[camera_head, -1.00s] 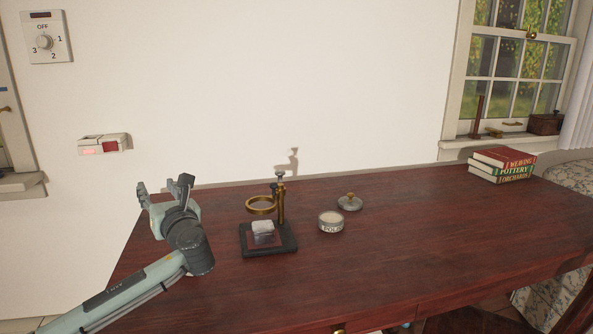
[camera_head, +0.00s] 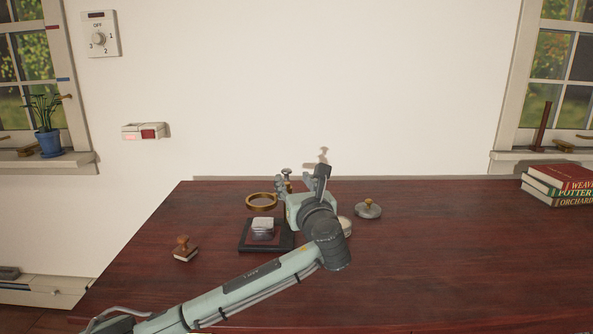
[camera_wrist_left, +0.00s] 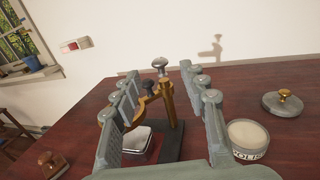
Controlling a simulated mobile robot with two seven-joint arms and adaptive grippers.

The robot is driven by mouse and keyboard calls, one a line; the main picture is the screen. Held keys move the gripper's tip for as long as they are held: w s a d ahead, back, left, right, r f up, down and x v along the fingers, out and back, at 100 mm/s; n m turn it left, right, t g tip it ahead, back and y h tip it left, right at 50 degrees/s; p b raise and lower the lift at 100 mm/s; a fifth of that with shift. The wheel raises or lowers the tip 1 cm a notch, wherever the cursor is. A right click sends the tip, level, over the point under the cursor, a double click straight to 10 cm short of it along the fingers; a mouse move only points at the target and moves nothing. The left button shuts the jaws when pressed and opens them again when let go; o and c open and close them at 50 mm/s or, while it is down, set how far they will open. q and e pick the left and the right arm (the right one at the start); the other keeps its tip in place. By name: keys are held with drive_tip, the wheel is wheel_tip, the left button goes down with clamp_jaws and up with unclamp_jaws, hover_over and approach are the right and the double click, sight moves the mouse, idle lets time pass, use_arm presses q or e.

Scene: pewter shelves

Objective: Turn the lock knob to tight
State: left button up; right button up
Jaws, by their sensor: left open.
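A brass magnifier stand has a ring lens (camera_head: 261,201) on an upright post (camera_wrist_left: 167,99) above a black base (camera_head: 244,243). A silver knob (camera_head: 286,170) tops the post and shows in the left wrist view (camera_wrist_left: 159,63). A dark knob (camera_wrist_left: 150,87) sits lower, beside the post; I cannot tell which is the lock knob.
A polish tin (camera_wrist_left: 249,138) and a grey lid with brass knob (camera_head: 368,210) are right of the stand. A wooden stamp (camera_head: 184,249) is at the left. Books (camera_head: 560,186) are far right.

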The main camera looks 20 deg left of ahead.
sight(288, 171)
use_arm(q)
drive_tip(key=x, duration=0.7)
drive_tip(key=shift+w+a, duration=0.2)
clamp_jaws()
